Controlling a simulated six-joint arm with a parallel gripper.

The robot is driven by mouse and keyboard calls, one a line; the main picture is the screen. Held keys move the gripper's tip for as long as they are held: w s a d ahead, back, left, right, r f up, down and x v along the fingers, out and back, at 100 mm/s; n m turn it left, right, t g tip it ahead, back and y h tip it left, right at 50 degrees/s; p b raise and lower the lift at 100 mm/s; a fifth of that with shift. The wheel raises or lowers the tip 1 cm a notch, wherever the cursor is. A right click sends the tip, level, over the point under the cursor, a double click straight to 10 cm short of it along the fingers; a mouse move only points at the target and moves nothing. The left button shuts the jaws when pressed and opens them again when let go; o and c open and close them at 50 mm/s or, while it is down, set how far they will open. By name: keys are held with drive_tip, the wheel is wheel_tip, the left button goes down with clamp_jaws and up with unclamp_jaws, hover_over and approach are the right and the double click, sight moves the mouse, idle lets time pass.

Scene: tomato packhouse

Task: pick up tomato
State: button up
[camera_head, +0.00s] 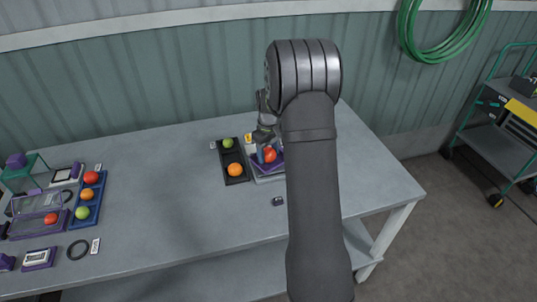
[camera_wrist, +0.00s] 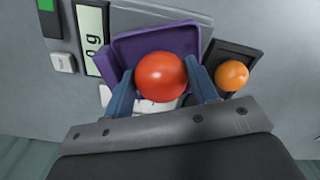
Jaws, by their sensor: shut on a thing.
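A red tomato (camera_wrist: 161,77) sits between the two blue fingers of my gripper (camera_wrist: 160,70) in the wrist view. The fingers are shut on its sides. Behind it is a purple tray (camera_wrist: 124,46) beside a display (camera_wrist: 91,38) that appears to read 0 g. In the head view the red tomato (camera_head: 269,154) shows at the purple tray, left of my arm. My arm hides part of the tray and most of the gripper there. I cannot tell whether the tomato touches the tray.
A black tray (camera_head: 222,158) with a green tomato (camera_head: 228,142) and an orange one (camera_head: 235,169) stands close left. A blue tray (camera_head: 74,222) with several tomatoes, a clear box and another red tomato (camera_head: 50,218) are far left. The table's middle is clear.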

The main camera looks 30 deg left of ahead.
drive_tip(key=r, duration=0.2)
drive_tip(key=d+r, duration=0.1)
drive_tip(key=r, duration=0.1)
drive_tip(key=shift+d, duration=0.1)
drive_tip(key=w+d+r, duration=0.1)
drive_tip(key=d+r, duration=0.5)
drive_tip(key=d, duration=0.4)
approach(272, 152)
drive_tip(key=a+f, duration=0.2)
drive_tip(key=w+a+f, duration=0.1)
drive_tip(key=a+f, duration=0.1)
drive_tip(key=f, duration=0.1)
drive_tip(key=shift+a+f, duration=0.15)
drive_tip(key=shift+a, duration=0.15)
drive_tip(key=s+a+f, duration=0.1)
drive_tip(key=a, duration=0.2)
drive_tip(key=s+a+f, duration=0.1)
drive_tip(key=a+f, duration=0.1)
drive_tip(key=a, duration=0.2)
drive_tip(key=s+a+f, duration=0.1)
drive_tip(key=a, duration=0.2)
drive_tip(key=shift+a+f, duration=0.25)
drive_tip(key=shift+a, duration=0.1)
drive_tip(key=shift+s+a+f, duration=0.15)
drive_tip(key=shift+a+f, duration=0.1)
drive_tip(key=shift+f, duration=1.75)
drive_tip(key=shift+f, duration=0.65)
